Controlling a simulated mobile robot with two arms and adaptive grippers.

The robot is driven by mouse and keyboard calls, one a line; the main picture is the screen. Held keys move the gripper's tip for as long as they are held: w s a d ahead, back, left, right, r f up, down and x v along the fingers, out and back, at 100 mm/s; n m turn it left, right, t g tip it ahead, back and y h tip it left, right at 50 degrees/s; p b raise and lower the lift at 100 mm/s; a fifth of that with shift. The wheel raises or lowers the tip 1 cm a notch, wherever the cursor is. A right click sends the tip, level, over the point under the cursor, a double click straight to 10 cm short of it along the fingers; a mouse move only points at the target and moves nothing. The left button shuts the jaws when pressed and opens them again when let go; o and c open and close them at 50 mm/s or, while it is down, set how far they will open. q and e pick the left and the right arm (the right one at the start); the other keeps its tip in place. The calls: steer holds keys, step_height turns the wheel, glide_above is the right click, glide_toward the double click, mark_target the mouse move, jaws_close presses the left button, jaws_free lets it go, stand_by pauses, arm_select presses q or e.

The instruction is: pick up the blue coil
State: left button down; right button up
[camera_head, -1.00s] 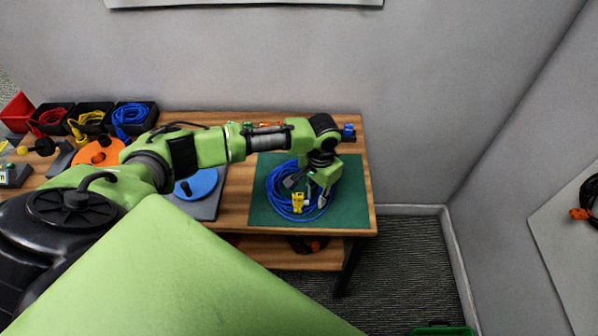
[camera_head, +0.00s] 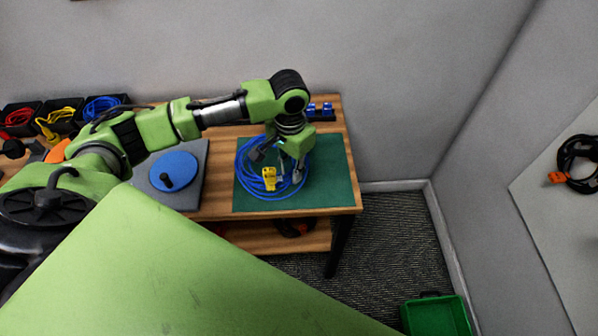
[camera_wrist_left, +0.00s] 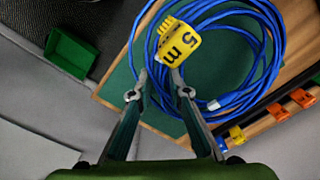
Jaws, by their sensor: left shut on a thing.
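The blue coil (camera_head: 242,174) is a looped cable on the green mat (camera_head: 333,192) at the table's right end. A yellow tag (camera_head: 269,178) hangs on its near side; in the left wrist view the tag (camera_wrist_left: 180,43) reads "5 m". My left gripper (camera_head: 279,166) points down over the coil. In the left wrist view its fingers (camera_wrist_left: 160,76) stand on either side of the strands below the tag, shut on the coil. I cannot tell whether the coil is clear of the mat. My right gripper is out of view.
A grey board with a blue disc (camera_head: 174,171) lies left of the mat. Blue connectors (camera_head: 320,110) stand behind it. Black bins with coloured cables line the back left. A green crate (camera_head: 436,316) is on the floor at right. A black cable (camera_head: 578,160) hangs on a wall panel.

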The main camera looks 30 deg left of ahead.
arm_select(q)
steer(key=s+a+r, duration=0.1)
steer(key=s+r, duration=0.1)
steer(key=s, duration=0.3)
steer(key=s+r+b, duration=0.1)
steer(key=s+r, duration=0.2)
steer(key=s, duration=0.2)
steer(key=shift+a+r, duration=0.3)
steer(key=shift+a, duration=0.05)
